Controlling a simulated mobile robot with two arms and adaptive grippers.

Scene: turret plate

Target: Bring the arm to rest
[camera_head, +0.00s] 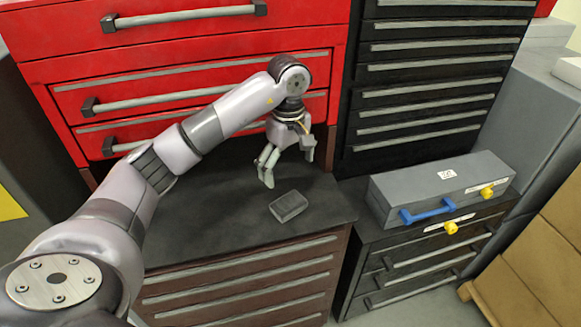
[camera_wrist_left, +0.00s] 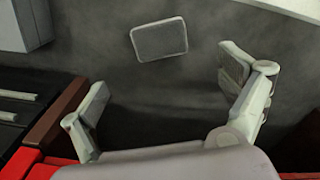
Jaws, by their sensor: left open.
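My left arm (camera_head: 205,128) comes in from the left and bends down at the wrist above the dark cabinet top. My left gripper (camera_head: 287,168) is open and empty above that top. In the left wrist view the two fingers of the left gripper (camera_wrist_left: 165,95) stand wide apart with nothing between them. A dark grey rectangular block (camera_head: 288,206) lies flat on the cabinet top, just in front and to the right of the gripper. The block also shows in the left wrist view (camera_wrist_left: 159,39), beyond the fingertips. My right gripper is not in view.
The cabinet top (camera_head: 220,229) is otherwise bare. Red drawers (camera_head: 190,45) and black drawers (camera_head: 440,75) stand close behind. Cardboard boxes (camera_head: 540,255) stand at far right.

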